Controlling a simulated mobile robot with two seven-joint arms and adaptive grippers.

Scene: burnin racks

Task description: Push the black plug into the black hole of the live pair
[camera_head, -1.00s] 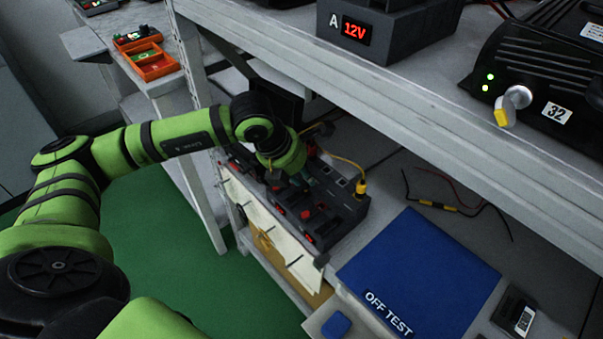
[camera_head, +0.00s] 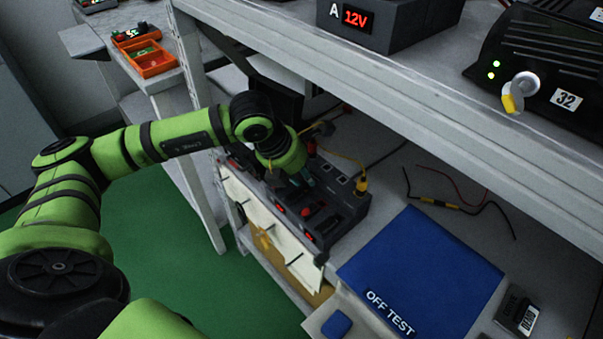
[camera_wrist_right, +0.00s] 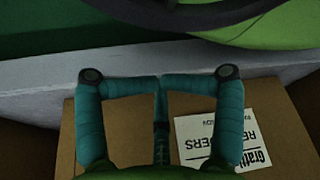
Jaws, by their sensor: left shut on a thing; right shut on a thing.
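The dark rack unit (camera_head: 345,205) with sockets and red lit displays stands on the lower shelf. My left gripper (camera_head: 307,180) is over it, teal fingertips low among the sockets, shut on a small dark thing that I take to be the black plug. The plug, the black hole and how they touch are hidden by the gripper or too small to tell. A red plug (camera_head: 312,148) stands behind the gripper. A yellow plug (camera_head: 361,186) with a yellow cable stands at the unit's right end. My right gripper (camera_wrist_right: 160,88) is shut, seemingly on a thin dark thing.
A blue OFF TEST mat (camera_head: 420,265) lies right of the unit. The upper shelf (camera_head: 400,95) overhangs it. Loose wires (camera_head: 440,204) lie behind the mat. In the right wrist view a labelled cardboard box (camera_wrist_right: 125,130) is beyond the fingers.

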